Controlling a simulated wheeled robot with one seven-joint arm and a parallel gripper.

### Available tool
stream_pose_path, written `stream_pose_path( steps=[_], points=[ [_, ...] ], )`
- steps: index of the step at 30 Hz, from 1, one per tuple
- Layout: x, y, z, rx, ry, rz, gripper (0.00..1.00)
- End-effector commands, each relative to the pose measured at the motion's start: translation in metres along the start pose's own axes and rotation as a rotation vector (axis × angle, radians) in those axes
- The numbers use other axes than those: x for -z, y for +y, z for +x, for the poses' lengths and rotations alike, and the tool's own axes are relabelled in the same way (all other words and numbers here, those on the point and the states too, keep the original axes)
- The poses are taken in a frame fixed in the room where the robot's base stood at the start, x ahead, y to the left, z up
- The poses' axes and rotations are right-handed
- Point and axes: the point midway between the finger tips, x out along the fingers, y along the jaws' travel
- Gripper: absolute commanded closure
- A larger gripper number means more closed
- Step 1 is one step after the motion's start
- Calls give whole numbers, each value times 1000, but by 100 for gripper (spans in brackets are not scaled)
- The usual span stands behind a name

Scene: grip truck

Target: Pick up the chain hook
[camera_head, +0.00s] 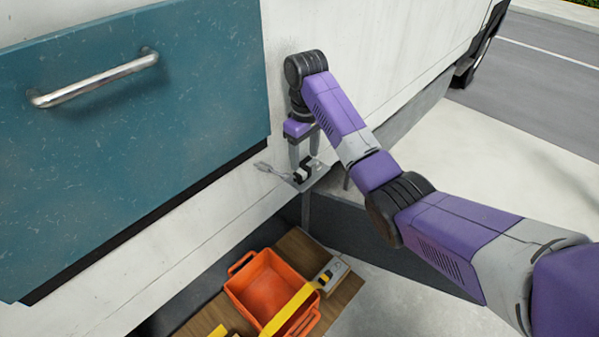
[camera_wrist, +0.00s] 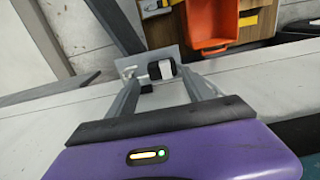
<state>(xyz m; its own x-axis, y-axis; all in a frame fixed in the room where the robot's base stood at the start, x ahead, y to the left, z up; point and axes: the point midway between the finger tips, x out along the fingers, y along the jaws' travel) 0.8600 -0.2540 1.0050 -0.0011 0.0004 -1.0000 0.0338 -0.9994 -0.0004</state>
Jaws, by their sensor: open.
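A small grey metal plate (camera_head: 317,178) sticks out from the white truck side, below the blue panel. A small dark piece on it, which looks like the chain hook (camera_head: 301,174), is partly hidden by my fingers. In the wrist view the plate (camera_wrist: 143,61) carries this black and pale piece (camera_wrist: 162,69) beyond my fingertips. My gripper (camera_head: 304,163) points down over the plate and is open. Its two fingers (camera_wrist: 163,82) lie on either side of the piece in the wrist view. I cannot tell whether they touch it.
The blue panel (camera_head: 130,130) with a metal handle (camera_head: 95,80) is at the left.

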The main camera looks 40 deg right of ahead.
Motion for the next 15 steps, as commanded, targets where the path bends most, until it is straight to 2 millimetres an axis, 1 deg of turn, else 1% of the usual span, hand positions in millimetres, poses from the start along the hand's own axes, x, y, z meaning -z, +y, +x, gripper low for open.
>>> stream_pose_path(
  steps=[1,6,12,15],
  points=[
    [0,-1,11,1,-1,-1,40],
    [-1,-2,21,1,-2,0,40],
    [-2,-4,51,1,-2,0,40],
    [-2,-4,61,1,-1,0,40]
  ],
)
